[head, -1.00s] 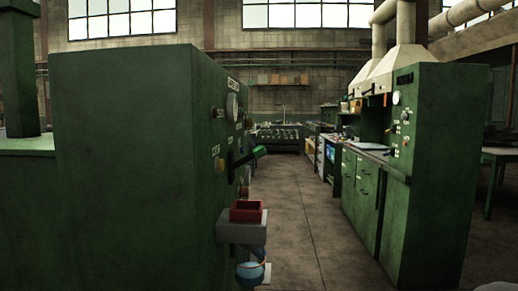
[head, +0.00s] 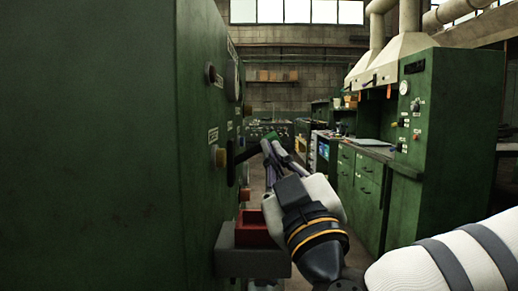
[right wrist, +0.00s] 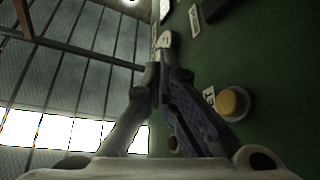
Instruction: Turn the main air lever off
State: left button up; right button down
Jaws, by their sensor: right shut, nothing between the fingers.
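The lever sticks out from the side panel of the green cabinet (head: 120,150) on the left. Its black arm (head: 248,154) slants up to the right and ends in a green handle (head: 271,136). My right gripper (head: 271,148) is shut and empty, with its fingertips at the outer end of the lever, just under the green handle. I cannot tell whether they touch it. In the right wrist view the shut fingers (right wrist: 158,78) point along the green panel. My left gripper is not in view.
A yellow knob (right wrist: 234,101) sits on the panel beside my fingers. A red box (head: 255,229) on a grey bracket (head: 238,262) juts out below the lever. Another green cabinet (head: 449,150) stands across the aisle on the right.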

aim_at(255, 151)
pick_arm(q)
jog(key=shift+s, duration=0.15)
pick_arm(e)
jog(key=shift+s+d+r, duration=0.1)
jog(key=shift+s+r, duration=0.2)
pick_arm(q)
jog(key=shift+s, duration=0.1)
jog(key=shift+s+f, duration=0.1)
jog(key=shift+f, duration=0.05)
pick_arm(e)
jog(key=w+a+r, duration=0.1)
jog(key=w+r, duration=0.1)
jog(key=w, duration=0.9)
jog(key=shift+w, duration=0.2)
